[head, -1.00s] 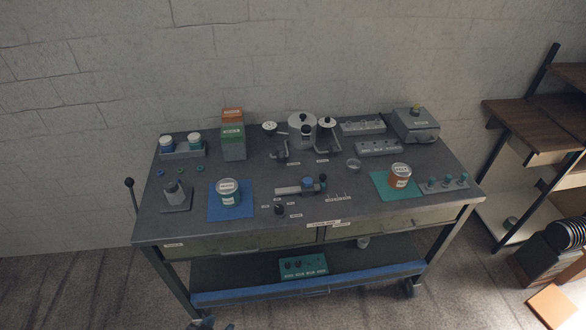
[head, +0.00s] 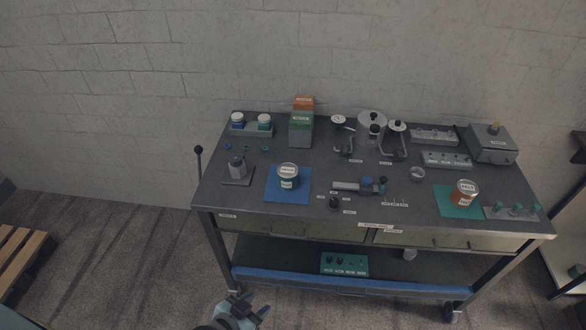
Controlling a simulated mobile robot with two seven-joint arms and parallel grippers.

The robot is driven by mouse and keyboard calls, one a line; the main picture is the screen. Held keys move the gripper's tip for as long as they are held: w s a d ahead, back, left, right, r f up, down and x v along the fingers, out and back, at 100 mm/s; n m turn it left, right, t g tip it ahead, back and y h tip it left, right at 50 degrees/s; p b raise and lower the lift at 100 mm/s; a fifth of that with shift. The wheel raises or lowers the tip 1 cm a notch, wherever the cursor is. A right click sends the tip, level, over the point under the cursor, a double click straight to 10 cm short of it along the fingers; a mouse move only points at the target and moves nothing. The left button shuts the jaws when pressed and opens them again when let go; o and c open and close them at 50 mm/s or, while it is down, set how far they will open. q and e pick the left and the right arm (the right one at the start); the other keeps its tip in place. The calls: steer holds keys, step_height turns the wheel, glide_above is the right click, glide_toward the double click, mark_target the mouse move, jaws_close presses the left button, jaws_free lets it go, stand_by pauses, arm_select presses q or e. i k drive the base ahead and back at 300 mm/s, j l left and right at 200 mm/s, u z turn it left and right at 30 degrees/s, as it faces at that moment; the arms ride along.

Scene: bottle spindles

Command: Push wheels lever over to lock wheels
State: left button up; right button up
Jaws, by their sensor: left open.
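The wheels lever (head: 198,165) is a thin dark rod with a black ball knob on top. It stands nearly upright at the left end of the grey workbench cart (head: 330,204). A caster wheel (head: 450,312) shows under the cart's right front leg. My left gripper (head: 262,310) is at the bottom of the head view, in front of the cart's lower left side and well below the lever. It is open, and nothing shows between its fingers. My right gripper is not in view.
Bottles and fixtures crowd the cart top, including a jar (head: 287,177) on a blue mat (head: 271,196). A green control box (head: 344,264) sits on the lower shelf. A wooden pallet (head: 18,262) lies at far left, with clear floor between it and the cart.

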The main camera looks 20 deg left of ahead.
mark_target(199, 149)
steer(key=u, duration=1.35)
steer(key=i+u, duration=0.4)
steer(key=u, duration=0.15)
